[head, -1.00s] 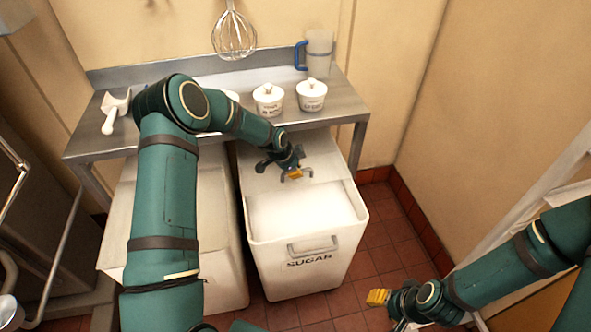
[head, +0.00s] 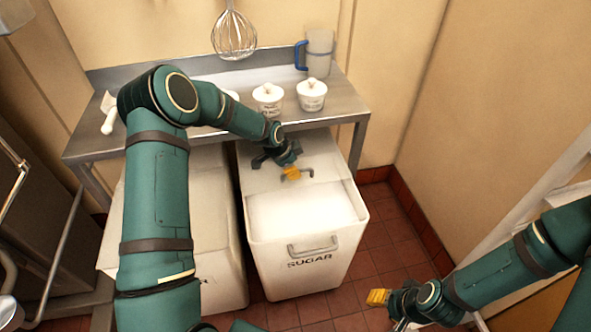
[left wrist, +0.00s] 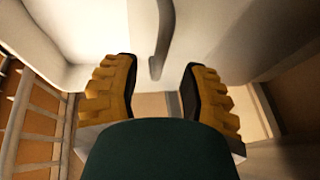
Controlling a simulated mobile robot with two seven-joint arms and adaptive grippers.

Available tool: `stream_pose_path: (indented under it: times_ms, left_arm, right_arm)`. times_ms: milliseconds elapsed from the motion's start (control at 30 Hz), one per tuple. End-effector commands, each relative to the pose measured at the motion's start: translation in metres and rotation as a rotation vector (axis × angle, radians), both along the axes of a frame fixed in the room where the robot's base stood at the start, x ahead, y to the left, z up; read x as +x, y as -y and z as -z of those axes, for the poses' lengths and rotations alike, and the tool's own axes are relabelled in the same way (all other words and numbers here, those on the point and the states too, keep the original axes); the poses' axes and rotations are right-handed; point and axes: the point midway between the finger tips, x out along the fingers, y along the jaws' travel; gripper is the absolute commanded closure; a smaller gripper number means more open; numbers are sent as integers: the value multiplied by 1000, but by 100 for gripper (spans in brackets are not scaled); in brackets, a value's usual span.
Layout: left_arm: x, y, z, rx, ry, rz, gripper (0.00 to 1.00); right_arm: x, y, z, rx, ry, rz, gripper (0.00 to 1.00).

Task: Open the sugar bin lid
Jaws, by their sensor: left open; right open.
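The sugar bin (head: 318,268) is a white bin labelled SUGAR, standing on the floor. Its pale lid (head: 318,164) covers the rear part of the top; the front part is uncovered and shows white contents (head: 305,210). A grey handle (head: 311,173) is on the lid near its front edge. My left gripper (head: 291,173) is open just above the lid at this handle. In the left wrist view, the grey handle (left wrist: 157,68) lies between and beyond the two spread yellow fingertips, not gripped. My right gripper (head: 378,297) is open and empty, low at the right.
Another white bin (head: 225,255) stands close on the left, partly behind my left arm. A steel table (head: 345,105) behind carries two lidded white pots (head: 268,98), a jug (head: 319,52) and a scoop (head: 109,112). A whisk (head: 234,36) hangs above. Floor (head: 385,235) right of the bin is clear.

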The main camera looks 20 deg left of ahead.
Motion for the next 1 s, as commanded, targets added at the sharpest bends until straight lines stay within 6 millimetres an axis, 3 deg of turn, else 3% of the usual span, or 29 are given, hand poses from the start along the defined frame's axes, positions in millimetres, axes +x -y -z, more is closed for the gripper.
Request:
stream_pose_path:
  times_ms: [200,400,867,967,1000]
  left_arm:
    - [-17,-11,-43,0,0,-2,57]
    - [-29,-18,-71,0,-1,-2,57]
    - [-34,-19,-82,-1,-3,1,57]
    - [-36,-16,-79,-4,-13,-3,85]
    - [-39,-11,-74,-10,-27,-9,99]
  right_arm:
    - [0,0,0,0,0,0,53]
    - [0,0,0,0,0,0,53]
    - [0,0,0,0,0,0,53]
    - [0,0,-1,0,0,0,53]
    - [0,0,-1,0,0,0,53]
